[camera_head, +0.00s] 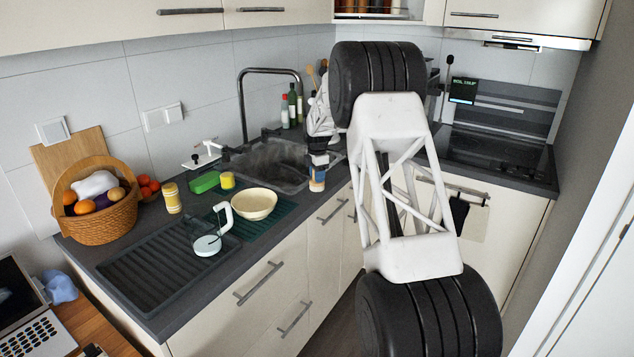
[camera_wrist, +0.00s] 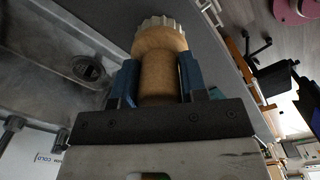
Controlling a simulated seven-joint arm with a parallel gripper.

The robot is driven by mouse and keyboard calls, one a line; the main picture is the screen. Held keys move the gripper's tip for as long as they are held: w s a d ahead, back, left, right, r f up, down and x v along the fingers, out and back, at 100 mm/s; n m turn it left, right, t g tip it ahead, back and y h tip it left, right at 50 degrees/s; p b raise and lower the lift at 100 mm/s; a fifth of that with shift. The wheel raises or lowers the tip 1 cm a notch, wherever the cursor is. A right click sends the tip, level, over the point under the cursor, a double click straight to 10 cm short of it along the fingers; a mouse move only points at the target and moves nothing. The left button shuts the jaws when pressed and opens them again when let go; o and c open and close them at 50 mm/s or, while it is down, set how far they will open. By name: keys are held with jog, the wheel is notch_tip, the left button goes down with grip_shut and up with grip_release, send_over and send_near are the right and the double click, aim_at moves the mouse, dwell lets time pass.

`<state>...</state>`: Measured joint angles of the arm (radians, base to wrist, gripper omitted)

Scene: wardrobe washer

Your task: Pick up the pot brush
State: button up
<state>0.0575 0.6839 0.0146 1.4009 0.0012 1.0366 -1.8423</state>
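The pot brush (camera_wrist: 158,66) has a light wooden body and a pale, ridged end. In the wrist view it sits between the two blue fingers of my gripper (camera_wrist: 160,82), which press on it from both sides. In the head view my gripper (camera_head: 318,160) points down over the front edge of the sink, with the brush (camera_head: 317,180) showing below the fingertips. Part of the brush is hidden by the fingers and the gripper body. I cannot tell whether its lower end touches the counter.
The grey sink (camera_head: 265,165) with its tall tap (camera_head: 243,100) lies left of my gripper. Bottles (camera_head: 292,105) stand behind it. The hob (camera_head: 490,150) is at right.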

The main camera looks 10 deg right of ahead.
jog(key=shift+f, duration=0.1)
jog(key=c, duration=0.3)
jog(key=shift+r, duration=1.8)
jog(key=s+r, duration=0.1)
jog(key=s, duration=1.5)
jog(key=shift+a+r, duration=0.25)
jog(key=shift+a, duration=0.2)
jog(key=o, duration=0.3)
jog(key=shift+c, duration=1)
